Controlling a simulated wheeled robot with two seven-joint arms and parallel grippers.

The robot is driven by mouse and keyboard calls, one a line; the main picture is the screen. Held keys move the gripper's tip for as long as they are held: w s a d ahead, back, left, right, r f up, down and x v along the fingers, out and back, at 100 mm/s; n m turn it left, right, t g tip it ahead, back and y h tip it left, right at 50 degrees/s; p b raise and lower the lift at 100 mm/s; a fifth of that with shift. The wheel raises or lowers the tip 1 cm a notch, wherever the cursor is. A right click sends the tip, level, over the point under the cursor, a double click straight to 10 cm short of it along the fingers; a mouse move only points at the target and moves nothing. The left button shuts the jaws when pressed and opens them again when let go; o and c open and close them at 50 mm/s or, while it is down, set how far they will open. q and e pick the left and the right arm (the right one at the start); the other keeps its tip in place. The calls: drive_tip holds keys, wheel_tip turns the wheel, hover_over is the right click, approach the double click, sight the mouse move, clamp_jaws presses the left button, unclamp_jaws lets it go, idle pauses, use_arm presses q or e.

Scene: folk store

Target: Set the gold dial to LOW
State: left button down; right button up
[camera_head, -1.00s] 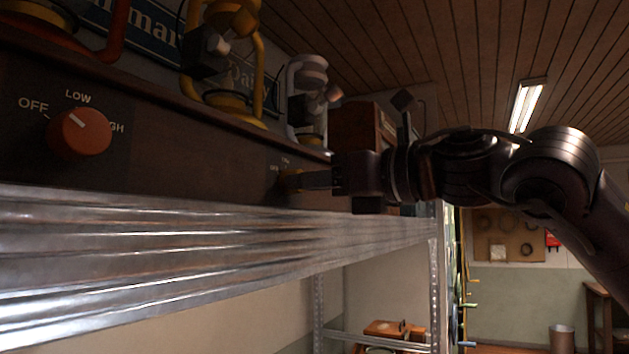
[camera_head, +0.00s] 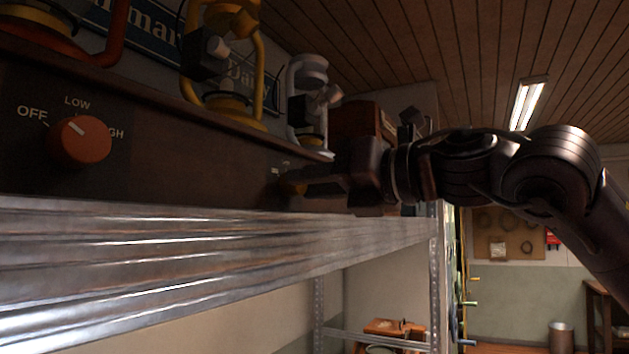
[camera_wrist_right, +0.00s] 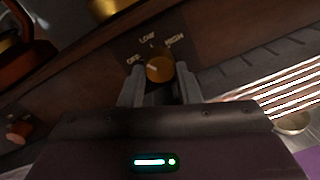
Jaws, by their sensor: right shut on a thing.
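The gold dial (camera_wrist_right: 160,69) sits on the dark wooden panel, with OFF, LOW and HIGH printed around it in the right wrist view. Its pale pointer mark lies on the left side of its face, toward OFF rather than LOW. In the head view the gold dial (camera_head: 291,187) is small and partly hidden by my right gripper (camera_head: 300,182). My right gripper's fingers (camera_wrist_right: 160,88) are on either side of the dial and shut on it. My left gripper is not in view.
An orange dial (camera_head: 80,141) with the same labels is on the panel at left. A metal shelf edge (camera_head: 200,240) runs just below the panel. Lanterns, one yellow (camera_head: 258,85) and one white (camera_head: 292,100), stand above. Open room lies at the right.

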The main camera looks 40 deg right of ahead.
drive_tip(key=m+p, duration=0.1)
drive_tip(key=m, duration=0.5)
drive_tip(key=shift+r+m, duration=0.1)
drive_tip(key=shift+m, duration=0.2)
idle(0.5)
drive_tip(key=o, duration=1)
